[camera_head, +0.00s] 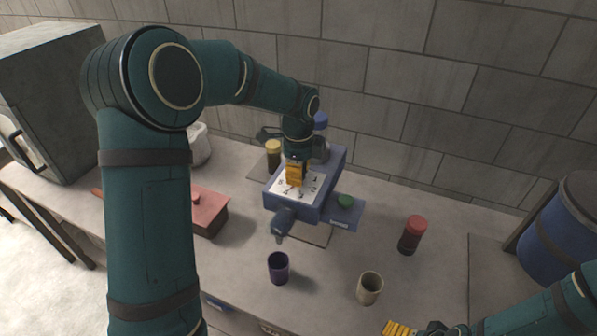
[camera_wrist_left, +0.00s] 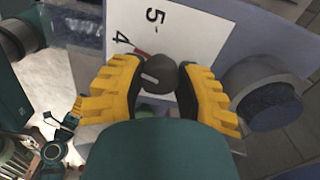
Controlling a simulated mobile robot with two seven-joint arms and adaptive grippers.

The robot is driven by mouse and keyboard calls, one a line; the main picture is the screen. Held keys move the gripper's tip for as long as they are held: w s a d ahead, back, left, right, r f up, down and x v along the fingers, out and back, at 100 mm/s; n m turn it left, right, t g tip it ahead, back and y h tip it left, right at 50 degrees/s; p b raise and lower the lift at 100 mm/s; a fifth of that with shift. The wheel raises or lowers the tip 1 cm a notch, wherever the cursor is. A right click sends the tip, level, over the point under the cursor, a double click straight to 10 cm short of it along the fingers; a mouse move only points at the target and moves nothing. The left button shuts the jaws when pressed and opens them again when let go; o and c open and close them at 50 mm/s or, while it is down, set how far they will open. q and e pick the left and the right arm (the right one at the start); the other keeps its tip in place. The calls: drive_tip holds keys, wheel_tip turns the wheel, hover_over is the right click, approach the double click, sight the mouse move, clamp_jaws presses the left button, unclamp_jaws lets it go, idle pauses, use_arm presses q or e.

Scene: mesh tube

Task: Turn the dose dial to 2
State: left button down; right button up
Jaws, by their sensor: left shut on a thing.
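The blue dosing machine (camera_head: 325,188) stands on the counter with a white numbered dial plate (camera_head: 313,187) on its top. My left gripper (camera_head: 296,174) reaches down over this plate and hides the dial in the head view. In the left wrist view, the dark round dial knob (camera_wrist_left: 158,76) with a pale mark sits between the yellow fingers, and the left gripper (camera_wrist_left: 159,73) is shut on it. The numbers 5 and 4 show on the plate (camera_wrist_left: 183,30); a small red mark lies near the 4. My right gripper (camera_head: 402,328) is partly cut off at the bottom edge.
A dark purple cup (camera_head: 278,268), a beige cup (camera_head: 370,288) and a red-capped jar (camera_head: 411,236) stand in front and to the right. A red box (camera_head: 208,212) and a yellow-lidded jar (camera_head: 273,155) are at left.

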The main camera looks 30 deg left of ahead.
use_arm(q)
drive_tip(key=n, duration=0.4)
drive_tip(key=shift+p, duration=0.3)
use_arm(e)
drive_tip(key=shift+r, duration=0.4)
use_arm(q)
drive_tip(key=n, duration=0.6)
use_arm(e)
drive_tip(key=shift+r, duration=0.25)
use_arm(q)
drive_tip(key=n+p, duration=0.1)
drive_tip(key=n, duration=0.3)
use_arm(e)
drive_tip(key=shift+r, duration=0.25)
use_arm(q)
drive_tip(key=n, duration=0.5)
use_arm(e)
drive_tip(key=shift+r, duration=0.3)
use_arm(q)
drive_tip(key=c, duration=0.6)
unclamp_jaws()
drive_tip(key=shift+o, duration=0.2)
drive_tip(key=shift+r, duration=0.1)
